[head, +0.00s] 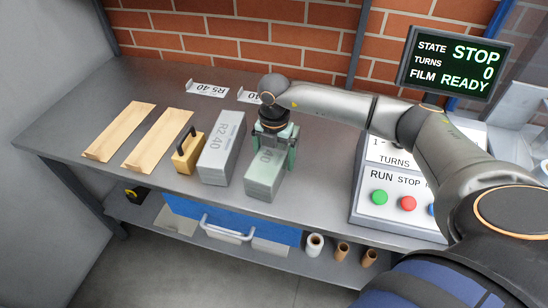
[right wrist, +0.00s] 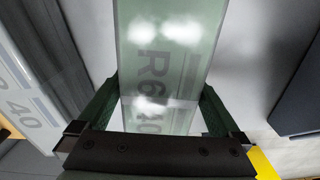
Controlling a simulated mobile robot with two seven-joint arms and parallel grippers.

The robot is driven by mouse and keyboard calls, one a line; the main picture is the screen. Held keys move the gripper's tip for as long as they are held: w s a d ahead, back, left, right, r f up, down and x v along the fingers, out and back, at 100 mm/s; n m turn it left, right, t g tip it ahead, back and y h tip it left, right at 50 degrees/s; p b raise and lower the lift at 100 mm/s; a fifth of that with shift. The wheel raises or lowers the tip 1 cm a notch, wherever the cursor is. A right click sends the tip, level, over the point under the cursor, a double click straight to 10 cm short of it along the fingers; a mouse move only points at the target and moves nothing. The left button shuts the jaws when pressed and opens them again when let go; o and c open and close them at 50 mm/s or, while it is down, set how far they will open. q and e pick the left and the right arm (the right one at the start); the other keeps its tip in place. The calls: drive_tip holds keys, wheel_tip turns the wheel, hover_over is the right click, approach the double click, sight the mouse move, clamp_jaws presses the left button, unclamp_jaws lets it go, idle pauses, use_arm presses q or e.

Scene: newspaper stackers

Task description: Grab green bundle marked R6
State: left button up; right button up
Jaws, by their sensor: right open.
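The green bundle (head: 265,178) lies on the grey table, right of a grey bundle. In the right wrist view the bundle (right wrist: 165,60) fills the middle and shows the mark R6 40. My right gripper (head: 276,150) is above the green bundle with its fingers on either side of it. In the right wrist view the gripper (right wrist: 160,118) is open, with one green finger left and one right of the bundle. Whether the fingers touch its sides cannot be told. My left gripper is not in view.
The grey bundle R2 40 (head: 221,147) stands close on the left. Left of it are a yellow block with a black handle (head: 188,153) and two tan boards (head: 158,138). A control panel (head: 385,207) with buttons is on the right. A screen (head: 455,65) reads STOP, 0, READY.

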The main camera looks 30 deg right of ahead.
drive_tip(key=shift+f, duration=0.5)
clamp_jaws()
drive_tip(key=shift+w+r, duration=0.1)
drive_tip(key=shift+r, duration=0.05)
idle(0.5)
